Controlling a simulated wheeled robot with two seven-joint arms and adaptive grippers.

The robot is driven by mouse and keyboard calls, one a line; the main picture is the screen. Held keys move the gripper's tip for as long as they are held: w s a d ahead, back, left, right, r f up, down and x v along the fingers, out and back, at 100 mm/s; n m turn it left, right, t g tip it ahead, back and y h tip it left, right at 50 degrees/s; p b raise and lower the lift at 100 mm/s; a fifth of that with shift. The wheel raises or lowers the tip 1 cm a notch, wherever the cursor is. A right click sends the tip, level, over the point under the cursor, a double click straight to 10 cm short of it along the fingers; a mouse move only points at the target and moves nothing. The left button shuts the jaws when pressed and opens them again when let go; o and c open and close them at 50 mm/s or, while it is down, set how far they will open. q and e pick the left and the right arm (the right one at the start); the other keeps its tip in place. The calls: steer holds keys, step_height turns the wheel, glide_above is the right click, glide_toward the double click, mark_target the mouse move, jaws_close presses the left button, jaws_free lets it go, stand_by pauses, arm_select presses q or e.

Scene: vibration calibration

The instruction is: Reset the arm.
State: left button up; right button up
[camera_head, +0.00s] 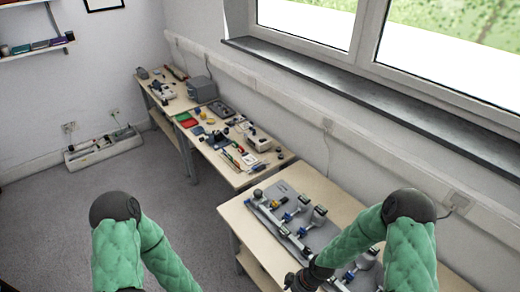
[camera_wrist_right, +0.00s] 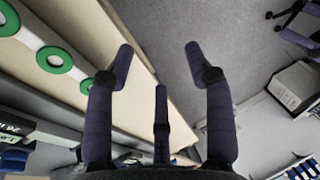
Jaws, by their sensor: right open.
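My right arm (camera_head: 385,235), in a green sleeve, bends over the nearest bench at the lower right in the head view. Its dark wrist shows at the bottom edge, and the fingers are cut off there. In the right wrist view my right gripper (camera_wrist_right: 160,60) is open, with dark fingers spread and nothing between them. My left arm (camera_head: 125,235) shows only its bent elbow at the lower left of the head view. The left gripper is outside the picture.
The nearest bench (camera_head: 247,229) carries a grey board (camera_head: 322,236) with several blue-and-metal fittings, partly behind my right arm. More benches with tools run along the window wall. Grey carpet (camera_head: 60,225) is free at left. Green rings (camera_wrist_right: 55,60) show in the wrist view.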

steer(key=s+f+m, duration=0.3)
steer(key=s+m, duration=0.7)
steer(key=m, duration=0.2)
steer(key=shift+t, duration=0.5)
steer(key=f+b, duration=0.1)
steer(key=b, duration=0.1)
steer(key=w+f+b, duration=0.1)
steer(key=b, duration=0.1)
steer(key=a+f+b, duration=0.1)
steer(key=f, duration=0.1)
steer(key=shift+w+a+b, duration=0.1)
steer(key=shift+w+b, duration=0.05)
steer(key=shift+b, duration=0.25)
stand_by(0.5)
